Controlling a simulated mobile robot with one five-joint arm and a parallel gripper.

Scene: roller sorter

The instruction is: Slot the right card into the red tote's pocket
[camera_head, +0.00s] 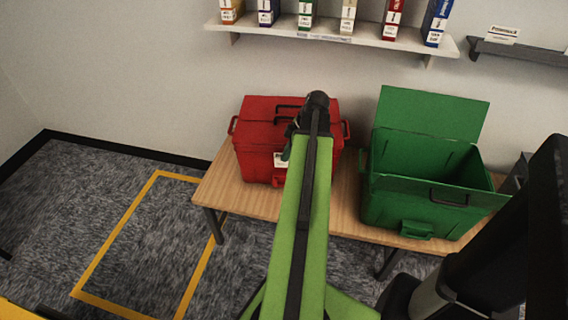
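The red tote (257,135) stands on the left part of the wooden table with its lid shut and handles on top. A small white card or label (281,160) shows at its front; I cannot tell whether it sits in the pocket or is in front of it. A small red projection shows low on the front, partly behind my arm. My gripper (291,140) is at the end of the green arm, in front of the red tote. Its fingers are mostly hidden by the arm, so its opening and any hold do not show.
A green tote (388,205) with its lid raised stands on the table (225,190) at right. A white wall shelf (270,31) holds several coloured boxes. A grey shelf (540,55) at upper right bears a small white card (503,34). Yellow tape (125,228) marks clear floor at left.

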